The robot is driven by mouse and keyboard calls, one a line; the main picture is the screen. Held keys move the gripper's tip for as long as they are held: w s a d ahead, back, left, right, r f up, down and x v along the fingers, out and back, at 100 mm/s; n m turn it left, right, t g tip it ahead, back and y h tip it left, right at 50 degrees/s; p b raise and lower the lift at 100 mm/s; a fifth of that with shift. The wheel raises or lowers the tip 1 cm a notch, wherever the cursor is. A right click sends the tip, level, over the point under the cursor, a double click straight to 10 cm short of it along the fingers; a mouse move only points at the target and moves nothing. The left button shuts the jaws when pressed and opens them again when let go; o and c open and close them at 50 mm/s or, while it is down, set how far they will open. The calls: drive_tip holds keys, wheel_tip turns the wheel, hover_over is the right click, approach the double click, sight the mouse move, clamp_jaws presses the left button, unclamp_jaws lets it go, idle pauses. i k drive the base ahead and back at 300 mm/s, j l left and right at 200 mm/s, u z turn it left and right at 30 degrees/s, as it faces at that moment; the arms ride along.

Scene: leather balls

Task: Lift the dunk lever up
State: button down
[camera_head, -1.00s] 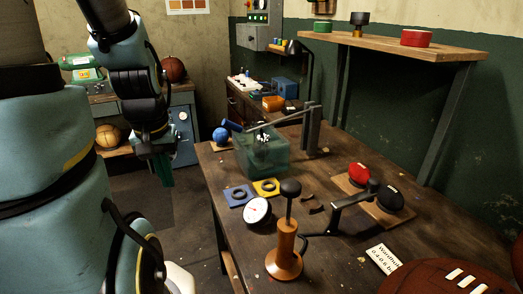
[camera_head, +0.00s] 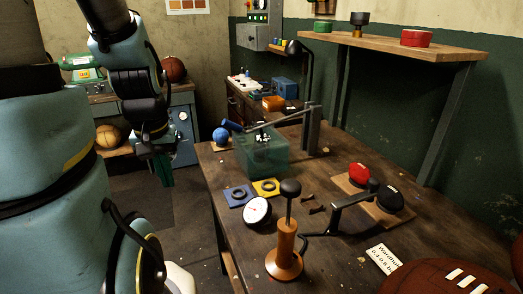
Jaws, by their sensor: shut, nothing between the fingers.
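The dunk lever (camera_head: 283,119) is a thin grey bar with a blue handle (camera_head: 232,126) at its left end. It runs from a dark upright post (camera_head: 311,131) down to the left, above a clear teal tank (camera_head: 262,158) on the workbench. A small black-and-white piece hangs under the bar over the tank. My gripper (camera_head: 161,176) hangs at the left, pointing down, left of the bench and clear of the lever. It looks shut and empty; its fingertips are small and dark in this view.
The workbench (camera_head: 345,262) holds a pump with a wooden base (camera_head: 284,264), a gauge (camera_head: 257,211), a blue ball (camera_head: 221,135), a black-armed device (camera_head: 345,207) and a brown ball (camera_head: 435,280). A wooden shelf (camera_head: 385,46) stands above the back. Open floor lies left of the bench.

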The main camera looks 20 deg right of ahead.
sight(226, 123)
drive_tip(key=i+j+u, duration=0.2)
drive_tip(key=j, duration=0.25)
drive_tip(key=i+j+u, duration=0.15)
drive_tip(key=i+j, duration=0.25)
